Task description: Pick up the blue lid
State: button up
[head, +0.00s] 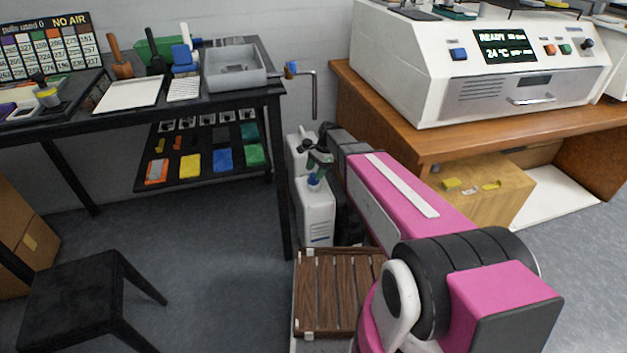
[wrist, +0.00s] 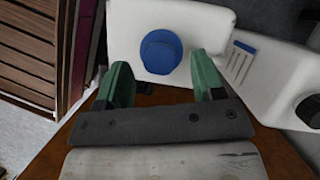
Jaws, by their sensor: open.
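The blue lid (wrist: 161,50) is a round cap on top of a white jug (wrist: 125,22) in the wrist view. In the head view the lid (head: 313,181) shows small on the front white jug (head: 317,212), just under my gripper (head: 318,160). My gripper (wrist: 162,66) has two green fingers and is open, with nothing held. In the wrist view the lid appears between the fingertips, toward their far side. I cannot tell how much height separates them.
A second white jug (head: 299,147) stands behind; its black cap (wrist: 309,110) shows in the wrist view. A slatted wooden crate (head: 335,290) is in front. The black table (head: 275,88) is left, the wooden bench (head: 430,143) right.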

jog(key=x, duration=0.2)
jog(key=shift+s+f, duration=0.1)
jog(key=shift+f, duration=0.3)
jog(key=c, duration=1)
jog(key=shift+c, duration=0.2)
jog(key=shift+r, duration=0.1)
jog(key=shift+r, duration=0.5)
notch_tip(320, 180, up, 2)
jog(key=shift+r, duration=0.1)
jog(key=shift+s+d+r, duration=0.15)
jog(key=shift+s, duration=0.65)
jog(key=s+d, duration=0.4)
jog(key=s, duration=1.1)
jog(key=w+a+r, duration=0.1)
jog(key=w, duration=0.4)
jog(key=w+a+r, duration=0.1)
jog(key=w, duration=0.5)
jog(key=w+a+r, duration=0.1)
jog(key=w+a, duration=0.1)
jog(key=w, duration=0.4)
jog(key=shift+w+r, duration=0.1)
